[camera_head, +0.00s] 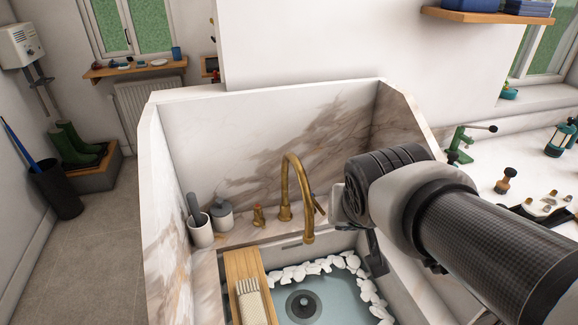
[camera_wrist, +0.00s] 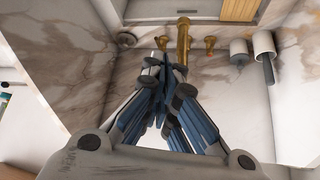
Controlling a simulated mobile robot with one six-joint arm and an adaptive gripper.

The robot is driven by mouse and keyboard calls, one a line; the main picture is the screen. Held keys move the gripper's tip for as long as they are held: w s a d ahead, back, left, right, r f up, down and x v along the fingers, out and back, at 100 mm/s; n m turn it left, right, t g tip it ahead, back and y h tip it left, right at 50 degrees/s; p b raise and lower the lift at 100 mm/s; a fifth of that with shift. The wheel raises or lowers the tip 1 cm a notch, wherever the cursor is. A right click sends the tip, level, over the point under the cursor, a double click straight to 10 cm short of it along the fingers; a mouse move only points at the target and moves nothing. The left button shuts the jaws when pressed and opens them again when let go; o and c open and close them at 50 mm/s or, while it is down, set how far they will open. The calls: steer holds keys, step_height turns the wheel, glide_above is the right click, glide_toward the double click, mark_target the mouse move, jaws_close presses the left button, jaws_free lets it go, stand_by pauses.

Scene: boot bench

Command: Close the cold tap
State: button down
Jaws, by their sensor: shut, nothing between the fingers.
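A brass tap with a tall curved spout (camera_head: 286,190) stands at the back of the sink. One brass handle (camera_head: 259,216) stands left of the spout and another (camera_head: 320,207) right of it, close to my arm. In the wrist view the sides are swapped: the spout (camera_wrist: 183,40) is behind my fingers, with handles (camera_wrist: 163,42) and (camera_wrist: 210,44) on either side. I cannot tell which handle is cold. My gripper (camera_wrist: 158,72) is shut and empty, pointing toward the handle nearest my arm. I cannot tell whether it touches. My arm largely hides it in the head view.
A high marble splashback (camera_head: 270,130) encloses the sink at the back and sides. A grey canister (camera_head: 223,216) and a white cup (camera_head: 200,232) stand left of the tap.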

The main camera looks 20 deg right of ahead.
mark_target(317, 205)
steer(key=w+d+f+m+t, duration=0.2)
steer(key=w+d, duration=0.5)
steer(key=w, duration=0.4)
steer(key=w+d+f+m+t, duration=0.2)
steer(key=w+d, duration=0.4)
steer(key=w, duration=0.5)
steer(key=w+d+f+m+t+y+p, duration=0.1)
steer(key=w+d+f+m, duration=0.15)
steer(key=f, duration=0.25)
steer(key=w+d+f+m+t, duration=0.1)
steer(key=w+d+f+t, duration=0.1)
steer(key=w+d+f, duration=0.3)
steer(key=s+f+m+t+y, duration=0.25)
steer(key=s+f, duration=0.25)
steer(key=f, duration=0.4)
steer(key=s+f+m+t+y, duration=0.1)
steer(key=s+f+m+y, duration=0.25)
steer(key=f, duration=0.65)
steer(key=w+a+r+b, duration=0.1)
steer(key=w+a+b, duration=0.1)
steer(key=w+a, duration=0.5)
steer(key=shift+w+a+r+y, duration=0.15)
steer(key=shift+w+a+y, duration=0.2)
steer(key=shift+w, duration=0.25)
